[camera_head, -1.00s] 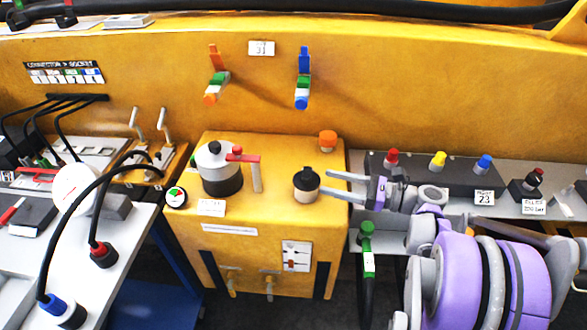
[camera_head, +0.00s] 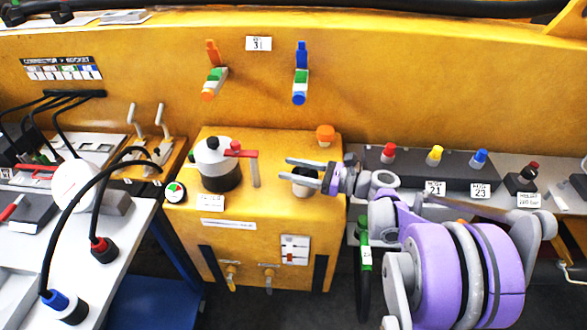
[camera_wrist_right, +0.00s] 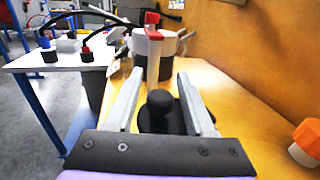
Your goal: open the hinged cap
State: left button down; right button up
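The small cream container (camera_head: 304,187) stands on the yellow housing's top, partly hidden behind my right gripper. Its black cap with a round knob (camera_wrist_right: 160,104) shows in the right wrist view, between the two fingers; I cannot see its hinge, and it looks closed. My right gripper (camera_head: 287,170) reaches in from the right with its fingers over the container. In the wrist view the open fingers (camera_wrist_right: 159,75) lie on either side of the knob, with gaps visible. My left gripper is not in view.
A white and dark pot (camera_head: 219,168) with a red-handled lever (camera_head: 240,153) stands left of the container, ahead of the fingertips. An orange knob (camera_head: 325,134) is behind it. A grey box with red, yellow and blue buttons (camera_head: 430,172) lies right. A yellow wall (camera_head: 390,90) rises behind.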

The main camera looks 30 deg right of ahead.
grip_shut()
dwell(1.2)
